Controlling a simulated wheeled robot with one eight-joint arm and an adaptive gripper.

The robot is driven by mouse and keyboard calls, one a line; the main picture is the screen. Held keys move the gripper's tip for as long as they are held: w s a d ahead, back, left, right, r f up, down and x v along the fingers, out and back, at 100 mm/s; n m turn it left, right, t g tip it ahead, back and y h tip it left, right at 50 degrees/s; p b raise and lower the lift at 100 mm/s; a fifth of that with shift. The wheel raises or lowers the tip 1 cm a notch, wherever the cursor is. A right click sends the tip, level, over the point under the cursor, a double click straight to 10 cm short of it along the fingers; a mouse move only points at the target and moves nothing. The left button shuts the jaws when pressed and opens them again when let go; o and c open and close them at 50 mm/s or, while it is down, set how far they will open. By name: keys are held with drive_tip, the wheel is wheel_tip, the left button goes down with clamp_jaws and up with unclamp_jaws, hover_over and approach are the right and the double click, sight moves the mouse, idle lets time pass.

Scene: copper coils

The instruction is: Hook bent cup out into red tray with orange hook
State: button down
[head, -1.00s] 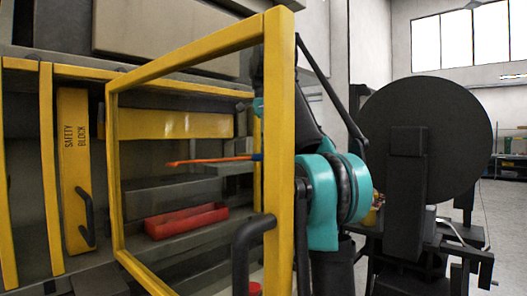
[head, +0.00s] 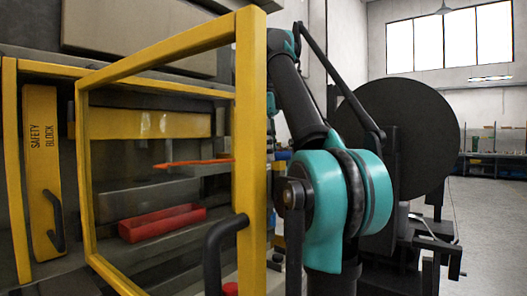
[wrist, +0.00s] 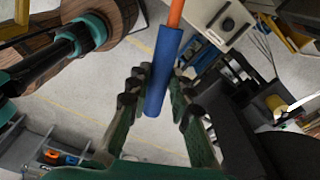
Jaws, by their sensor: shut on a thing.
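My gripper (wrist: 157,95) is shut on the blue handle (wrist: 164,72) of the orange hook. The orange shaft (wrist: 175,14) runs off the top of the wrist view. In the head view the orange hook (head: 192,163) points left, seen through the yellow frame, above the red tray. The yellow post hides most of my gripper there. The red tray (head: 162,223) sits on a grey ledge inside the machine and looks empty from here. I cannot make out the bent cup in either view.
The open yellow-framed guard (head: 250,150) with its black handle (head: 219,250) stands between the head camera and the hook. A yellow safety block (head: 43,170) stands at the left. A large dark disc (head: 405,135) is behind my arm. Open floor shows at the right.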

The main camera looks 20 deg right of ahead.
drive_tip(key=s+d, duration=0.4)
drive_tip(key=s, duration=0.2)
drive_tip(key=shift+d, duration=0.15)
idle(0.3)
idle(0.5)
